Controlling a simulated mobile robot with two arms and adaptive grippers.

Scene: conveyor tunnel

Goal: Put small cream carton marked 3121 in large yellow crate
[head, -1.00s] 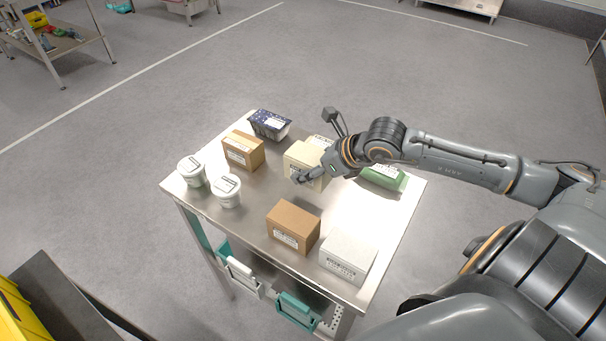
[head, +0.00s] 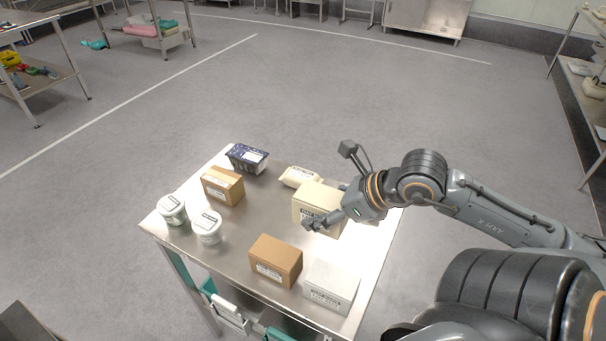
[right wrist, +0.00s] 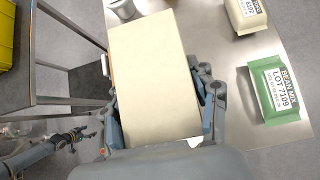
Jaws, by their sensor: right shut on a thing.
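The small cream carton (head: 316,200) is in my right gripper (head: 318,223), over the right part of the steel table. In the right wrist view the carton (right wrist: 153,75) fills the space between the two fingers (right wrist: 160,118), which press on its opposite sides. It seems raised off the tabletop, but the gap below is hard to judge. Its label is too small to read. A piece of a yellow crate (right wrist: 5,38) shows at the upper left edge of the right wrist view; the head view does not show it. An arm, seemingly my left, shows at the lower left there, its jaws unclear.
On the table (head: 240,255) stand a brown carton (head: 276,259), a white carton (head: 331,285), another brown carton (head: 222,185), two white tubs (head: 207,227), a dark blue punnet (head: 248,158) and a cream bag (head: 300,176). A green bean pack (right wrist: 275,90) lies right of the held carton.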

